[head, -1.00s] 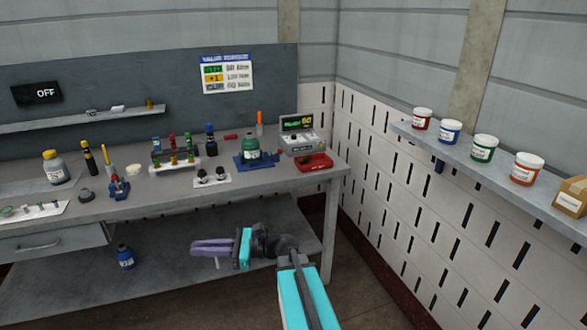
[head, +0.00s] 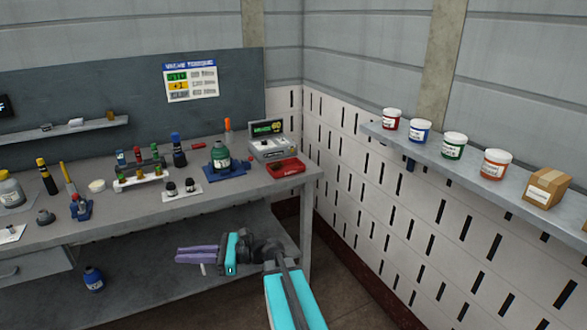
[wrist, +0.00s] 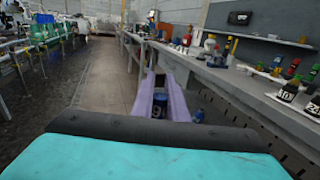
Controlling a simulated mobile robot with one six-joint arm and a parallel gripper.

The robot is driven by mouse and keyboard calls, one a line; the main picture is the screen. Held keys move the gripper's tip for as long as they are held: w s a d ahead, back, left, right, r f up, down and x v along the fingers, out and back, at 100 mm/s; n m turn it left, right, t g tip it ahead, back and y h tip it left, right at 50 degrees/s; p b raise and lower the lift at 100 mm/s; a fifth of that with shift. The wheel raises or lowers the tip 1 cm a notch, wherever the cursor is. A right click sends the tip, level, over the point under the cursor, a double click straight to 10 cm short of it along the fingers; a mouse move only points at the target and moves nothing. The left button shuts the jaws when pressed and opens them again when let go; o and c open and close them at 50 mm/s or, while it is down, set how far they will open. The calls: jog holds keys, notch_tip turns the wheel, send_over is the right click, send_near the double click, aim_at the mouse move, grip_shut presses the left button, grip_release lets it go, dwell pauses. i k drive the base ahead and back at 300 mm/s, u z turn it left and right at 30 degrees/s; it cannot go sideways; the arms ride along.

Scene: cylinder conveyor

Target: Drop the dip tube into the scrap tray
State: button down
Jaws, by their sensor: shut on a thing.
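My gripper (head: 196,254), with purple fingers, is in front of the bench, below the level of its top, pointing left. It is shut on the dip tube (head: 203,269), of which only a short thin pale end shows under the fingers in the head view. The fingers also show in the wrist view (wrist: 162,98), where I cannot make out the tube clearly. The red scrap tray (head: 287,168) sits at the right end of the bench top, above and to the right of my gripper.
A grey display unit (head: 272,148) stands behind the tray, and a green bottle in a blue holder (head: 221,157) is left of it. A blue bottle (head: 93,279) stands on the lower shelf. A wall shelf (head: 440,160) with several jars is at right.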

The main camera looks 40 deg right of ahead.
aim_at(289, 171)
jog(key=z, duration=0.25)
jog(key=i, duration=0.9)
jog(key=u, duration=0.35)
